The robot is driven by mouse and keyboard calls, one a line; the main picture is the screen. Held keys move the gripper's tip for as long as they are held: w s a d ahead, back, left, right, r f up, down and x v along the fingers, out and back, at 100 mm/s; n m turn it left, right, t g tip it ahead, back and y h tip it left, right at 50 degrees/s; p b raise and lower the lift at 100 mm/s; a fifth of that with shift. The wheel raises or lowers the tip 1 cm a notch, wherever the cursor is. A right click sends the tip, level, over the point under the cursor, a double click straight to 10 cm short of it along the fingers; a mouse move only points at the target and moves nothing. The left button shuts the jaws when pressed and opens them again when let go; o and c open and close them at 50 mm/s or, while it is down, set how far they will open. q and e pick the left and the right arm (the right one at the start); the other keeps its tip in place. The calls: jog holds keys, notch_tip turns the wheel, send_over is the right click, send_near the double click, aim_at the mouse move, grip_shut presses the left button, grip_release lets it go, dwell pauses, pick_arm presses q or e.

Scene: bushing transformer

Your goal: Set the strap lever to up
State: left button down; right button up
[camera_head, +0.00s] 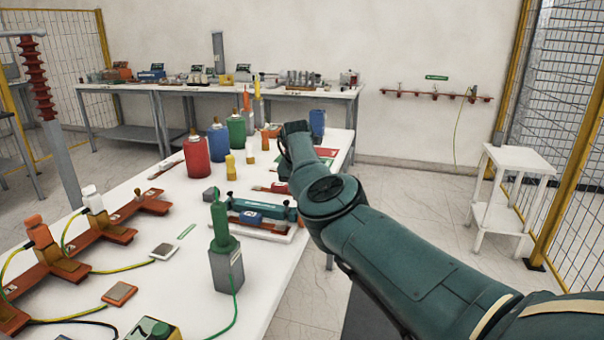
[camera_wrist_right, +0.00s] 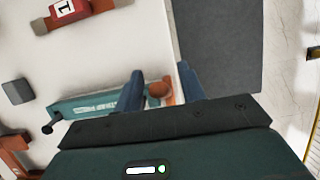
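In the right wrist view my right gripper (camera_wrist_right: 160,85) has its two blue fingers apart, one on each side of a brown knob (camera_wrist_right: 158,89). I cannot tell whether either finger touches it. The knob is at the right end of a teal bar (camera_wrist_right: 95,103) with white lettering and a small dark knob at its left end. No part is clearly marked as the strap lever. In the head view a device with a blue block (camera_head: 256,211) and a teal bar lies near the table's right edge. My right arm passes beside it; its fingers are hidden there. My left gripper is out of view.
Red (camera_head: 196,156), blue (camera_head: 219,143) and green (camera_head: 236,131) bottles stand at the back of the white table (camera_head: 285,262). A green-topped grey box (camera_head: 226,266) stands nearer. In the wrist view a red block labelled 1 (camera_wrist_right: 66,12) lies upper left.

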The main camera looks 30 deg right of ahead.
jog(key=b+v, duration=0.1)
jog(key=v, duration=1.1)
